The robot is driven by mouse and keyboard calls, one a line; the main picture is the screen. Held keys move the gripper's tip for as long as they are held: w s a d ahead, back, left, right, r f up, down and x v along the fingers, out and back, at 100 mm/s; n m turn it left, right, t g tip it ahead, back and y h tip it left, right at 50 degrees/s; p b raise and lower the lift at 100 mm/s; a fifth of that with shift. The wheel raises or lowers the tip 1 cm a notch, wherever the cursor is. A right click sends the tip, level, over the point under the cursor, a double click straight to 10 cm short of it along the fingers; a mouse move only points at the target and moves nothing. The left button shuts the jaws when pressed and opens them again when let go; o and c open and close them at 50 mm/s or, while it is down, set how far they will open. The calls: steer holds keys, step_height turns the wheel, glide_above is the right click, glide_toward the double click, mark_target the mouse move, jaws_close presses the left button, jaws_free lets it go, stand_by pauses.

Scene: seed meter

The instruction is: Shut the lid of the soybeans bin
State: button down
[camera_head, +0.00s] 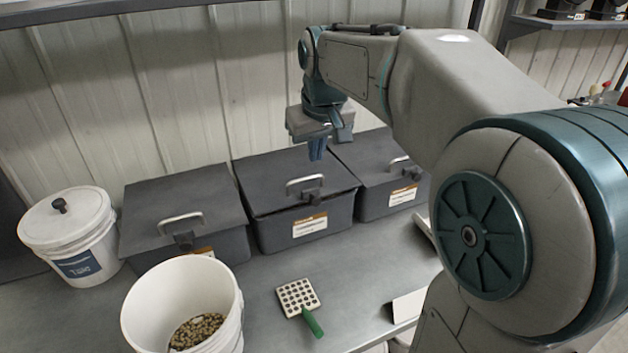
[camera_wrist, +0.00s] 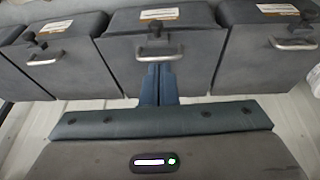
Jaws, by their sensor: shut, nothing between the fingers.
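Three dark grey lidded bins stand in a row against the wall: a left bin (camera_head: 183,215), a middle bin (camera_head: 296,196) and a right bin (camera_head: 378,178). Each has a metal lid handle and a front label too small to read, so I cannot tell which holds soybeans. All lids lie down or nearly so; the middle lid shows a thin dark gap along its front edge. My gripper (camera_head: 317,150) is shut and empty above the middle bin's lid. In the wrist view its fingers (camera_wrist: 158,75) point toward the middle bin (camera_wrist: 160,45).
A white lidded bucket (camera_head: 68,232) stands at the left. An open white bucket (camera_head: 180,297) with seeds stands in front of the left bin. A perforated plate with a green handle (camera_head: 298,298) lies on the grey bench (camera_head: 262,318). The corrugated wall (camera_head: 190,90) is close behind.

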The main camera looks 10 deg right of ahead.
glide_above(314, 196)
steer(key=s, duration=0.1)
step_height(314, 196, down, 9)
steer(key=shift+s+f+p, duration=0.15)
steer(key=shift+f+p, duration=0.25)
steer(key=shift+f, duration=0.4)
steer(key=f+b, duration=0.1)
steer(key=f, duration=0.1)
steer(key=s+f+b, duration=0.1)
steer(key=f+b, duration=0.1)
steer(key=shift+d, duration=0.1)
steer(key=shift+s, duration=0.1)
